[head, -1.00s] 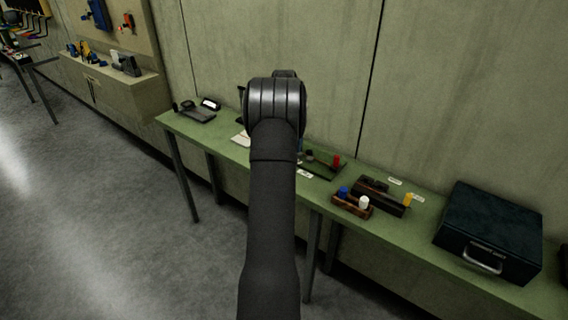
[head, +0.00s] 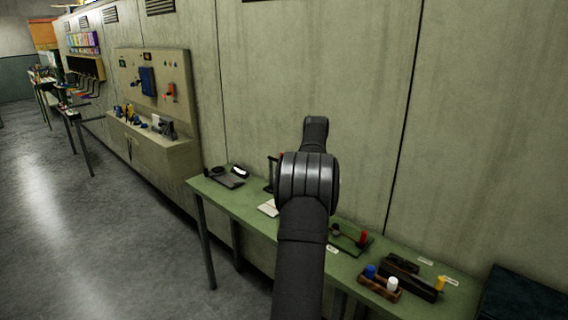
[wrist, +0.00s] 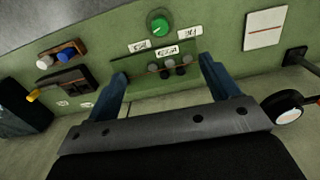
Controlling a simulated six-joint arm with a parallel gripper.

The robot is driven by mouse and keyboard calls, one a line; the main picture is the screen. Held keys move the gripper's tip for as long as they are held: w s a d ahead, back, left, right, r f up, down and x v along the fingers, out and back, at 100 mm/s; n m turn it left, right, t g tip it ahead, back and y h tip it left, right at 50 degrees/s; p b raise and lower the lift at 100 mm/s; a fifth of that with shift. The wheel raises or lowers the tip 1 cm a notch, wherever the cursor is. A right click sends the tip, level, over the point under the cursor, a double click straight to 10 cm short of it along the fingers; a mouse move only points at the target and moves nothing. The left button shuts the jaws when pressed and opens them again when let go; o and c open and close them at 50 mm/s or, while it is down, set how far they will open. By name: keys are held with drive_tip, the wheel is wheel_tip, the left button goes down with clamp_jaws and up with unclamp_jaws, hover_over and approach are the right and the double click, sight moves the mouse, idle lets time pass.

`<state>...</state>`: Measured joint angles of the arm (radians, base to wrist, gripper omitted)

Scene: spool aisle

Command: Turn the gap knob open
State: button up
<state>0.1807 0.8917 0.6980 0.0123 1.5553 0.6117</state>
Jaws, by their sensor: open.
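In the wrist view, a round green knob (wrist: 160,24) with a pale mark stands at the top middle on the green bench. Small white labels (wrist: 167,50) lie around it, too small to read, so I cannot tell surely that it is the gap knob. My gripper (wrist: 165,77) is open and empty, its two blue fingers spread wide. The green knob shows beyond the fingertips, apart from them. In the head view my arm hides the gripper and the green knob.
The bench (head: 232,198) runs along the wall. It holds a wooden block with blue and white caps (head: 380,284), a red-handled piece (head: 362,238) and a dark case (head: 525,297). The wrist view also shows a white card (wrist: 265,28) and a round dial (wrist: 283,106).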

drive_tip(key=s+d+f+m+y, duration=0.1)
drive_tip(key=s+f+m+y, duration=0.1)
drive_tip(key=f, duration=0.1)
drive_tip(key=s+d+f+m+y, duration=0.2)
drive_tip(key=f+y, duration=0.1)
drive_tip(key=f, duration=0.1)
drive_tip(key=s+d+f+m+t+y, duration=0.1)
drive_tip(key=d+f+m+y, duration=0.1)
drive_tip(key=f, duration=0.1)
drive_tip(key=shift+s+d+f+m, duration=0.1)
drive_tip(key=shift+s+f+m, duration=0.15)
drive_tip(key=shift+s+m, duration=0.15)
drive_tip(key=c, duration=0.4)
drive_tip(key=s+d+f+m+t+y, duration=0.3)
drive_tip(key=s+d+m+t+y, duration=0.1)
drive_tip(key=d+m+t, duration=0.4)
drive_tip(key=shift+m+g, duration=0.5)
drive_tip(key=shift+m, duration=0.2)
drive_tip(key=x, duration=1.8)
drive_tip(key=shift+d+f, duration=0.15)
drive_tip(key=shift+f, duration=0.1)
drive_tip(key=c, duration=1)
